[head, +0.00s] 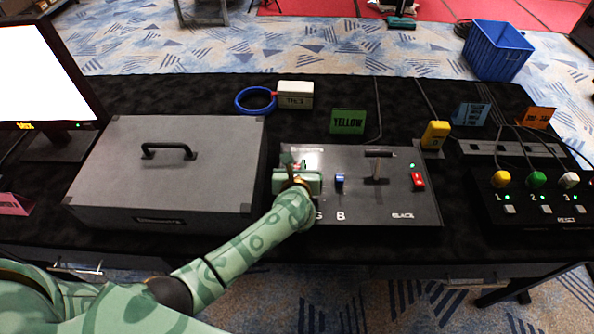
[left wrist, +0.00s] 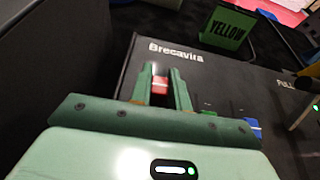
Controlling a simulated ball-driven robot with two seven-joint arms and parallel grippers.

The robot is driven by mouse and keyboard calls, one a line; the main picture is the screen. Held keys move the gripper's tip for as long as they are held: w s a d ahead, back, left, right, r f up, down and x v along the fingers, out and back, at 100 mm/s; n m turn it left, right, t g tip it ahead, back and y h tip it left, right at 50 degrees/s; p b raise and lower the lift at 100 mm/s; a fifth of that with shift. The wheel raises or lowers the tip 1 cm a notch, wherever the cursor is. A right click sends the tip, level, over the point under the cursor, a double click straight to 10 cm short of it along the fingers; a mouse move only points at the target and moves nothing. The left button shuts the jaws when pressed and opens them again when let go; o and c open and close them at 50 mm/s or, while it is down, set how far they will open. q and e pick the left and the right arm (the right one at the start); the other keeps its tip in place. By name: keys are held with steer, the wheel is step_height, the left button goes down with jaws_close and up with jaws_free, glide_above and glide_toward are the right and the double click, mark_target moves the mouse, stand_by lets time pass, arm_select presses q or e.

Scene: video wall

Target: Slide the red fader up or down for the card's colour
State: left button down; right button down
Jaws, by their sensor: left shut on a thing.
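The card (head: 348,121) is green with the dark word YELLOW on it. It stands behind the black control panel (head: 405,207) and also shows at the top of the left wrist view (left wrist: 229,28). The red fader's cap (left wrist: 160,85) sits between the fingertips of my left gripper (left wrist: 162,87), which is shut on it. In the head view my left gripper (head: 299,168) hides most of the red fader and the green one. The blue fader (head: 340,180) stands to the right, with the letter B below it. My right gripper is not in view.
A large grey case (head: 205,165) stands close left of the panel. A T-shaped lever (head: 377,165) and a red switch (head: 417,181) rise from the panel's right part. A button box (head: 530,209) lies farther right. A blue tape ring (head: 256,113) lies behind the case.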

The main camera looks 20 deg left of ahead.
arm_select(q)
steer(key=c, duration=1.4)
jaws_free()
steer(key=shift+w+a+r, duration=0.1)
steer(key=shift+r, duration=0.05)
steer(key=shift+o, duration=0.4)
steer(key=shift+s+d+r+p, duration=0.2)
steer(key=shift+s+p, duration=0.1)
steer(key=shift+s, duration=0.15)
steer(key=p+v, duration=0.3)
steer(key=v, duration=1.2)
steer(key=shift+s+f+p, duration=0.15)
steer(key=shift+p, duration=0.15)
steer(key=shift+d+f, duration=0.1)
